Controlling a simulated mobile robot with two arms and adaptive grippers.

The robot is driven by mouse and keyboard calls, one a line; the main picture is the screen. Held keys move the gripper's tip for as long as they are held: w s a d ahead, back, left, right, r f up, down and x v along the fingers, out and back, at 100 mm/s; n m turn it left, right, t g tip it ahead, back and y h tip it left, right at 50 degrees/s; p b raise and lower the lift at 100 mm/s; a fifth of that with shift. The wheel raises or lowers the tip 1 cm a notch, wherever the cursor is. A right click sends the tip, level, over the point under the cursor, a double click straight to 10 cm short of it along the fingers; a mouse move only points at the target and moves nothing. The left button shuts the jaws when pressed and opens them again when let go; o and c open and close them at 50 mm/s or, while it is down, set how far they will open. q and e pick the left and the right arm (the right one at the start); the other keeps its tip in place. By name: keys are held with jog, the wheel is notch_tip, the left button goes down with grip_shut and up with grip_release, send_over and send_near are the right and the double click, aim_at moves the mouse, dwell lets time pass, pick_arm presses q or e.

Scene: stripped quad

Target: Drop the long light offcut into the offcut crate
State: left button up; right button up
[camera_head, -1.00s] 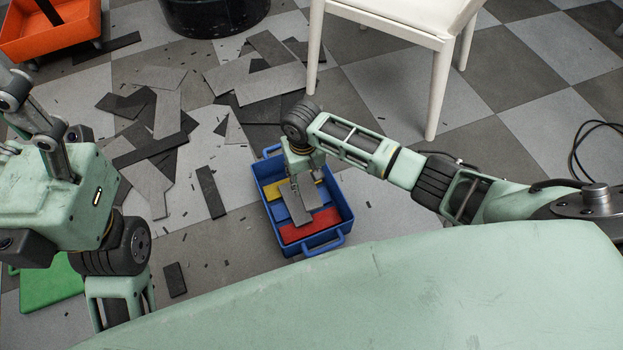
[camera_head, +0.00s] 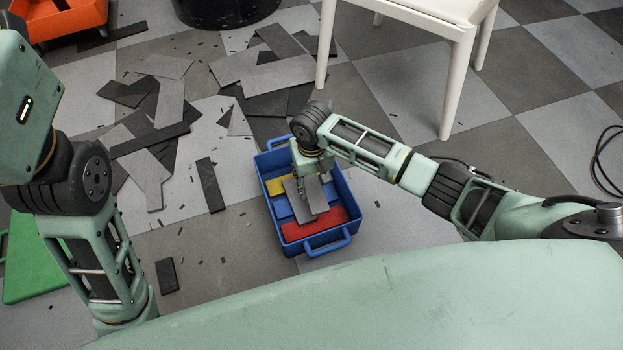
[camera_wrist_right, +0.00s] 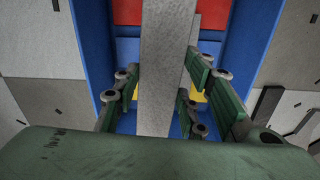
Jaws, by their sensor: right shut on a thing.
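The blue crate (camera_head: 346,196) stands on the floor in the middle of the head view, and its walls also show in the wrist view (camera_wrist_right: 95,50). My right gripper (camera_head: 312,180) points down over the crate. It is shut on a long light grey offcut (camera_wrist_right: 166,60), which runs between its fingers in the wrist view. The strip is above the crate's inside, within its walls. A second grey piece seems to lie beside it in the head view (camera_head: 297,203); I cannot tell how they touch. My left arm is at the left edge, its gripper out of view.
Red (camera_head: 315,226) and yellow (camera_head: 275,186) areas show inside the crate. Light and dark offcuts (camera_head: 172,100) lie scattered on the tiles to its left. A white chair (camera_head: 455,85) stands behind right, an orange bin (camera_head: 70,22) far left, a green panel (camera_head: 40,275) near left.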

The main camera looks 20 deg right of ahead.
aim_at(312, 183)
jog(key=o, duration=1.3)
notch_tip(312, 183, up, 12)
